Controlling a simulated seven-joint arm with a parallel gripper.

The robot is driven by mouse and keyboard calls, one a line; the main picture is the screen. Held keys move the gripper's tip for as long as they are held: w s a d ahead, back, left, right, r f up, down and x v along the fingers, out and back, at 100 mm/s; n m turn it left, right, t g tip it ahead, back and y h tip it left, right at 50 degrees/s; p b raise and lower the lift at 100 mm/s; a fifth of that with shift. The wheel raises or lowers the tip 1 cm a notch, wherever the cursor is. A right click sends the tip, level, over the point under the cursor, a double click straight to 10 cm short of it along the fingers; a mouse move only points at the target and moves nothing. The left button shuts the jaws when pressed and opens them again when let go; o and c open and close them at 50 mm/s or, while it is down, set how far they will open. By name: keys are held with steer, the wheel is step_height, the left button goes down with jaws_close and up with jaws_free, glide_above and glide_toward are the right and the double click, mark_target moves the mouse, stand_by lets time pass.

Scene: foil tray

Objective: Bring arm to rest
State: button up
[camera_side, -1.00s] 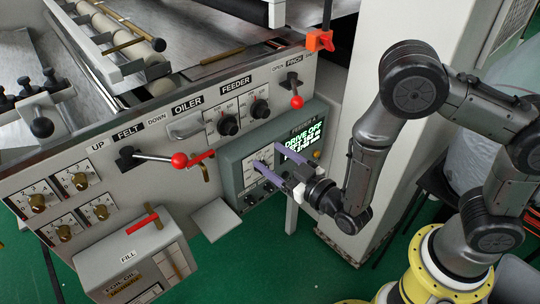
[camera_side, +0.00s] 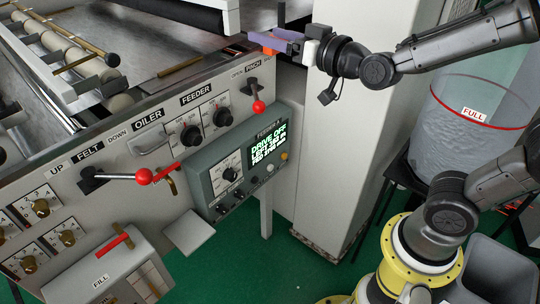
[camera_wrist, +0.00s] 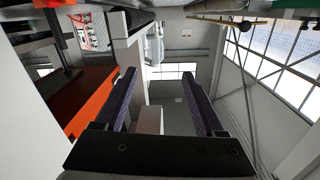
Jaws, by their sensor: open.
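My gripper (camera_side: 272,42) is raised beside the top of the white column, level with the upper edge of the machine, its fingers pointing left in the side view. In the wrist view my gripper (camera_wrist: 160,100) has its two dark purple-lined fingers apart, with nothing held between them. The grey control box (camera_side: 245,165) is well below my gripper. Its screen (camera_side: 268,145) reads "DRIVE OFF" in green, with smaller lines below.
An orange part (camera_wrist: 90,95) is close to the fingers on the left of the wrist view. The machine panel carries red-knobbed levers (camera_side: 143,176) and dials (camera_side: 190,135). The white column (camera_side: 345,150) stands below my arm. A clear bin marked FULL (camera_side: 465,130) stands at right.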

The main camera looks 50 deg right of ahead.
steer(key=s+d+f+n+g, duration=0.1)
steer(key=s+f+g, duration=0.5)
steer(key=s, duration=0.6)
steer(key=s+d+f+n+g, duration=0.1)
steer(key=s+f+g, duration=0.5)
steer(key=s, duration=0.6)
steer(key=shift+f+y, duration=0.2)
steer(key=shift+y, duration=0.1)
steer(key=shift+c, duration=0.3)
